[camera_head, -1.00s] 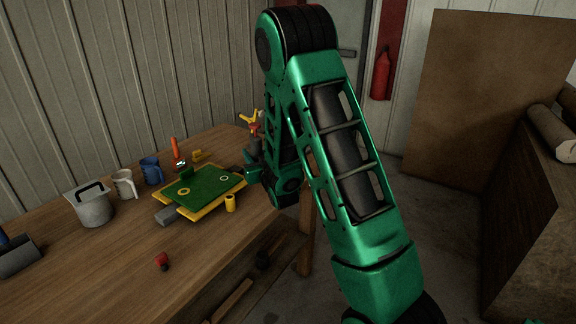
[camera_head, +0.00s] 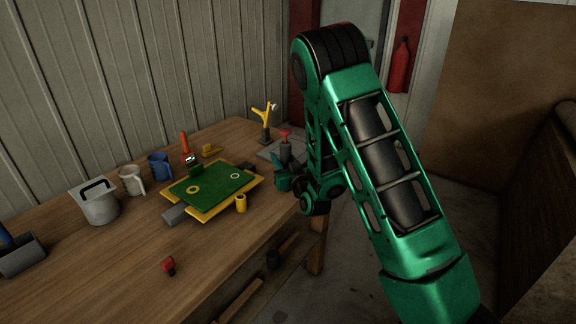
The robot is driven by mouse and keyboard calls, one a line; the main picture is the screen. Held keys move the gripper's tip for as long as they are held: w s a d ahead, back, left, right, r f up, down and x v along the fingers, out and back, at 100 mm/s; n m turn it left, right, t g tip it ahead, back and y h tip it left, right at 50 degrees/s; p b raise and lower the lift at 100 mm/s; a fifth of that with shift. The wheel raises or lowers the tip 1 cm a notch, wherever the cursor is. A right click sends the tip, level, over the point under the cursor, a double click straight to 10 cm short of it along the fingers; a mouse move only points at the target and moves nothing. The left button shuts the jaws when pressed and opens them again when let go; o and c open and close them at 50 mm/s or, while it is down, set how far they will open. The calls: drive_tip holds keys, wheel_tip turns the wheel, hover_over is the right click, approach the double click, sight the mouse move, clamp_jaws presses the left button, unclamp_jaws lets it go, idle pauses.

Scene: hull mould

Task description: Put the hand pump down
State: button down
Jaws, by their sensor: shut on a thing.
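The hand pump (camera_head: 286,149) is a dark grey cylinder with a red handle on top. It stands upright at the right end of the wooden table (camera_head: 128,256). My gripper (camera_head: 285,172) is shut on it low down, from the front right. The pump shows in front of or over a flat grey plate (camera_head: 266,153) on the table. My gripper hides the pump's lower end, so I cannot tell whether it touches the plate.
A yellow forked piece on a dark stand (camera_head: 265,117) is behind the pump. A green and yellow mould (camera_head: 213,187) lies to the left. Further left are a blue mug (camera_head: 160,166), a white mug (camera_head: 131,181) and a grey pot (camera_head: 98,204). The front left tabletop is mostly clear.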

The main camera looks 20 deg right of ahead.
wheel_tip(320, 180, down, 2)
drive_tip(key=shift+s+f, duration=0.1)
drive_tip(key=shift+a+f, duration=0.1)
drive_tip(key=shift+f, duration=0.2)
drive_tip(key=c, duration=1.3)
unclamp_jaws()
drive_tip(key=shift+c, duration=0.2)
drive_tip(key=shift+r, duration=0.1)
drive_tip(key=shift+s, duration=0.6)
drive_tip(key=s, duration=0.5)
drive_tip(key=s+d, duration=0.1)
drive_tip(key=s, duration=0.2)
drive_tip(key=shift+s, duration=0.35)
drive_tip(key=shift+s+d, duration=0.1)
drive_tip(key=shift+s, duration=0.85)
